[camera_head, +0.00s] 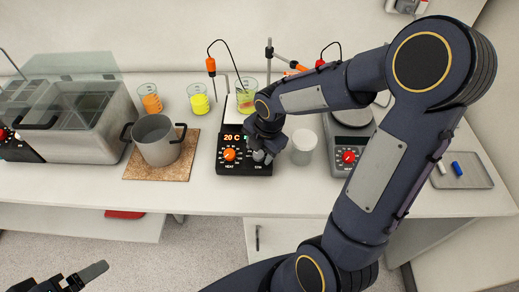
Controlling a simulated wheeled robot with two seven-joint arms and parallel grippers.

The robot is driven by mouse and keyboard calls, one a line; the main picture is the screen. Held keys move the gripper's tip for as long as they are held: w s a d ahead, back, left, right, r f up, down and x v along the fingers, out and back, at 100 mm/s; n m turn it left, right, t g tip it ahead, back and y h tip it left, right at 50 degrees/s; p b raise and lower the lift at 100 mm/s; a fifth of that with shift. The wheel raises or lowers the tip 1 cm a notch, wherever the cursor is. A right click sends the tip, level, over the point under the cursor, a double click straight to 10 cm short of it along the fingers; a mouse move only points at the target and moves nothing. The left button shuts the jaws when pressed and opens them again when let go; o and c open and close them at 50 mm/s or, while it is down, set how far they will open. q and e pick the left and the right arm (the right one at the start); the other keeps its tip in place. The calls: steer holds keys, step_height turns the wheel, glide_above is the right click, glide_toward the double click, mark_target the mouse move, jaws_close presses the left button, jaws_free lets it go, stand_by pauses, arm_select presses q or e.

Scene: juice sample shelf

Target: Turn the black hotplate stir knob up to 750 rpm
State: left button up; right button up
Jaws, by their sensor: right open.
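The black hotplate (243,166) stands near the front edge of the bench, its display reading "20 C" in orange. An orange heat knob (229,154) is on the left of its panel. The stir knob (259,156) is on the right of the panel, mostly covered by my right gripper (261,152). My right gripper is open and points down at this knob; I cannot tell whether its fingers touch it. The stir readout is almost wholly hidden behind the gripper. My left gripper (88,277) is low at the bottom left, away from the bench, only partly in view.
A beaker (246,98) with a probe stands on the hotplate. A white cup (303,148) is close to its right, then a grey device with a red knob (348,157). A pot (157,141) on a cork mat (143,172) stands left. A water bath (93,130) is farther left.

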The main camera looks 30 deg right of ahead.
steer(key=shift+w+f, duration=0.1)
steer(key=shift+f, duration=0.3)
steer(key=c, duration=1)
steer(key=shift+o, duration=0.2)
steer(key=shift+f+m+t+b, duration=0.15)
steer(key=shift+m+t+b, duration=0.15)
steer(key=shift+m+b, duration=1.05)
steer(key=m+t+b, duration=0.1)
steer(key=m+b, duration=0.2)
steer(key=shift+m, duration=0.25)
steer(key=m+b, duration=0.3)
steer(key=shift+s+t, duration=0.2)
steer(key=shift+t, duration=0.2)
steer(key=shift+m+h+b, duration=0.3)
steer(key=shift+m+b, duration=0.55)
steer(key=shift+m, duration=0.35)
